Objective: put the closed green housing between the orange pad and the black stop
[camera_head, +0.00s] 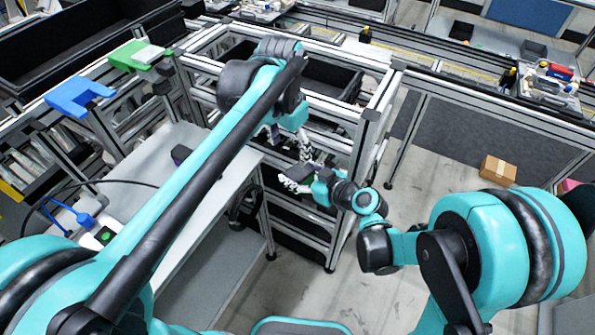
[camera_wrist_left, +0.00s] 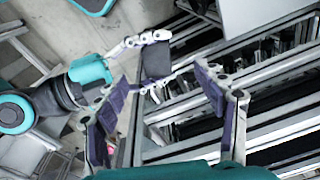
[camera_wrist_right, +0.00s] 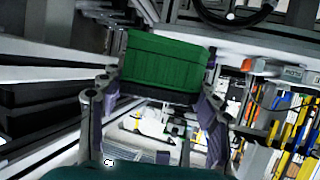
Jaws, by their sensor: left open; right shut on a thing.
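The green housing (camera_wrist_right: 165,62) is between the fingers of my right gripper (camera_wrist_right: 155,95) in the right wrist view, shut on it; a dark edge shows below its green face. In the left wrist view the right gripper's fingers hold a dark block (camera_wrist_left: 157,60), apparently the housing's dark side. My left gripper (camera_wrist_left: 165,88) is open, its purple-padded fingers on either side of that view's middle, pointing toward the held block. In the head view the left gripper (camera_head: 286,142) is just above the right gripper (camera_head: 303,176). I cannot make out the orange pad or the black stop.
A grey table (camera_head: 190,195) stands left of the grippers, with a small dark block (camera_head: 180,153) and a white box with a green button (camera_head: 105,236). Blue (camera_head: 80,97) and green (camera_head: 128,54) fixtures sit upper left. A metal frame (camera_head: 372,130) stands close behind the grippers.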

